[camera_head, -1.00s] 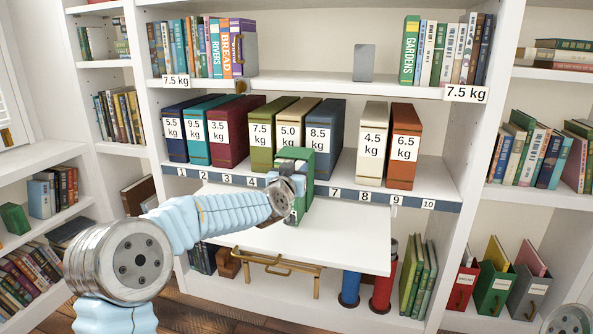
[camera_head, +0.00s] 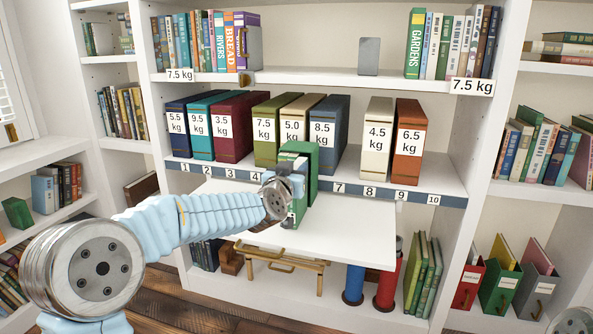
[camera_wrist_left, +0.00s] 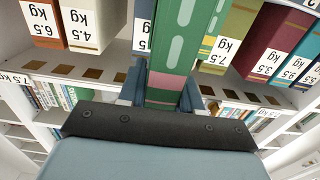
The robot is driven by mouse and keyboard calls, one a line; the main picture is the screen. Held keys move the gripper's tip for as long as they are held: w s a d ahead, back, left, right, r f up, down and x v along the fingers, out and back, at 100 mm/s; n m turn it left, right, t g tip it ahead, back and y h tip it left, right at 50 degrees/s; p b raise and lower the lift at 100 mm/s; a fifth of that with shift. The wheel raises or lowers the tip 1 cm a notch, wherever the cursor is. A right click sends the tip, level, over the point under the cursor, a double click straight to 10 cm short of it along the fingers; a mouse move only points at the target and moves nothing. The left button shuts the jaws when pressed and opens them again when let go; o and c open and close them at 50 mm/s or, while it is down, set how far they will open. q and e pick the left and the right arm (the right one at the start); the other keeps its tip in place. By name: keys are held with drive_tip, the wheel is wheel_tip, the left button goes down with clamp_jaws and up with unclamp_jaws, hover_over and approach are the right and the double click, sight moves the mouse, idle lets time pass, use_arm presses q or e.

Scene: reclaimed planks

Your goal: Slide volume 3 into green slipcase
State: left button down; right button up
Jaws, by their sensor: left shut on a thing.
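My left gripper (camera_head: 284,193) is shut on a green book (camera_wrist_left: 175,48), its fingers on either side of the spine. The spine has pale green marks and a pink band near its lower end in the left wrist view. In the head view the book stands upright over the white pull-out board. A brighter green upright block (camera_head: 312,160) shows right beside and behind it. I cannot tell whether this is a slipcase around the book or a separate thing. No volume number is readable.
Weight-labelled volumes stand behind, including an olive one (camera_head: 269,128) and a blue one (camera_head: 327,137). The white board (camera_head: 345,232) is clear at right. Below right are red, green (camera_head: 497,288) and grey holders with books or folders. Brass-coloured rails (camera_head: 280,258) lie under the board.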

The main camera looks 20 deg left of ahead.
sight(301, 160)
use_arm(q)
drive_tip(key=shift+s, duration=0.45)
idle(1.2)
drive_tip(key=shift+w+d+r+p, duration=0.1)
drive_tip(key=shift+w+p, duration=0.95)
drive_tip(key=shift+w, duration=2.1)
drive_tip(key=c, duration=0.7)
unclamp_jaws()
